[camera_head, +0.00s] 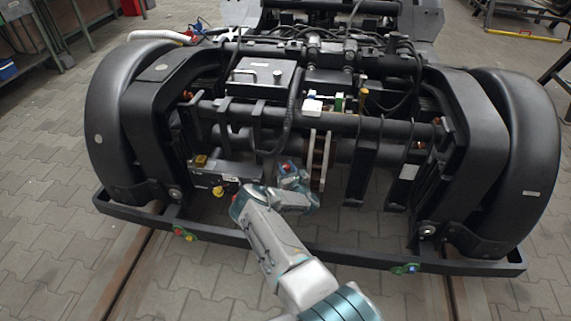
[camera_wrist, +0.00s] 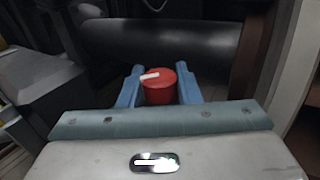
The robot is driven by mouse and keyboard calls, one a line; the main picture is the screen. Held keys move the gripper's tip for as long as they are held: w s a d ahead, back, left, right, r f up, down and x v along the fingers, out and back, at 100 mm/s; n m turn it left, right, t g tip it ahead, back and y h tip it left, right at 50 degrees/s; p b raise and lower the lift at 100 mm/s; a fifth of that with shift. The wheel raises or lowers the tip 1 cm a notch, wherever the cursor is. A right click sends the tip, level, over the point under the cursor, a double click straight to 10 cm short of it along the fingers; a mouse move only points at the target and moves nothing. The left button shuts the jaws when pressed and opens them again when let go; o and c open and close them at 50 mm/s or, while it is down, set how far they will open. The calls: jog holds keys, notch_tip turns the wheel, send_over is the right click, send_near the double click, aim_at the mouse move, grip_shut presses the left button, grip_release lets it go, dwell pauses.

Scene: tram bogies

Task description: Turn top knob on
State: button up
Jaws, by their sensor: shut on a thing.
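A round red knob (camera_wrist: 160,88) with a white pointer mark on its top sits between the two blue fingers of my gripper (camera_wrist: 160,91) in the wrist view. The white mark points to the left, tilted slightly. The fingers are shut on the knob, one on its left and one on its right. In the head view, my gripper (camera_head: 293,172) is at the middle of the bogie (camera_head: 390,112), below its cross tubes. The knob is mostly hidden there by my gripper; only a small red spot shows.
A dark cross tube (camera_wrist: 165,45) runs just behind the knob in the wrist view. A grey box (camera_wrist: 42,95) stands close on the left, and a brown plate (camera_wrist: 252,50) on the right. The bogie's front bar (camera_head: 340,252) passes under my arm.

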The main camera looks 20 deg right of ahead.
jog(key=shift+y, duration=0.3)
jog(key=o, duration=0.9)
jog(key=shift+o, duration=0.2)
jog(key=shift+s, duration=0.1)
jog(key=s+p, duration=0.4)
jog(key=s, duration=0.9)
jog(key=shift+s, duration=0.35)
